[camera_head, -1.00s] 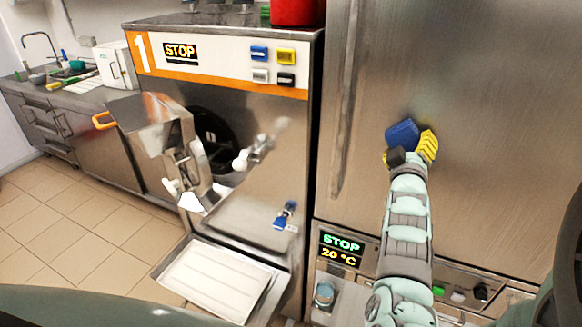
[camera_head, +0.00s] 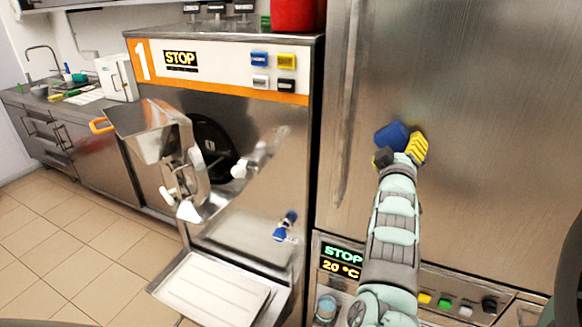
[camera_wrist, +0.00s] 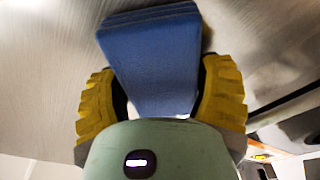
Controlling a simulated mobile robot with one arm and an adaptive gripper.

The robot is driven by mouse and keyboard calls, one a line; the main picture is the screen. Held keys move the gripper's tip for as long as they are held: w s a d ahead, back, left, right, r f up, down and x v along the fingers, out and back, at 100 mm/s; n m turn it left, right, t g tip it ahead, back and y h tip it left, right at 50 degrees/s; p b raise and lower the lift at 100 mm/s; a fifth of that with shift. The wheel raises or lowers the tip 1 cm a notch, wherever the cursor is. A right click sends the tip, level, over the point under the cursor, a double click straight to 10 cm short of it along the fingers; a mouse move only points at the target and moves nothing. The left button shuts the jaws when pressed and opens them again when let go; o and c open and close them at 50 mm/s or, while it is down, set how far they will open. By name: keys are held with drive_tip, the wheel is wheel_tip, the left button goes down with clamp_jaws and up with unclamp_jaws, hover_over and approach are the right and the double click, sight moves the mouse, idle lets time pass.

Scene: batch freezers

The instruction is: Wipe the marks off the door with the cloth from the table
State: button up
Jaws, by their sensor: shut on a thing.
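A blue folded cloth (camera_head: 391,136) is held in my gripper (camera_head: 402,150), against or very close to the steel door (camera_head: 470,110) in the head view. In the wrist view the cloth (camera_wrist: 155,60) sits between the two yellow ridged fingers of my gripper (camera_wrist: 160,95), which are shut on it. The far end of the cloth meets the brushed metal surface. I cannot make out distinct marks on the door; any behind the cloth and gripper are hidden.
A long vertical handle (camera_head: 347,110) runs along the door's left side. Below the door is a control panel with a STOP display (camera_head: 341,262) and several buttons. To the left stands a batch freezer (camera_head: 250,180) with its hatch swung out and a tray (camera_head: 215,290) in front.

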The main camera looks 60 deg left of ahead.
drive_tip(key=shift+a+r+p+v, duration=0.15)
drive_tip(key=shift+p+v, duration=0.4)
drive_tip(key=shift+v, duration=0.85)
drive_tip(key=shift+a+r+p+v, duration=0.1)
drive_tip(key=shift+p+v, duration=0.45)
drive_tip(key=shift+v, duration=0.8)
drive_tip(key=shift+s, duration=0.25)
drive_tip(key=shift+p+v, duration=0.75)
drive_tip(key=shift+v, duration=0.7)
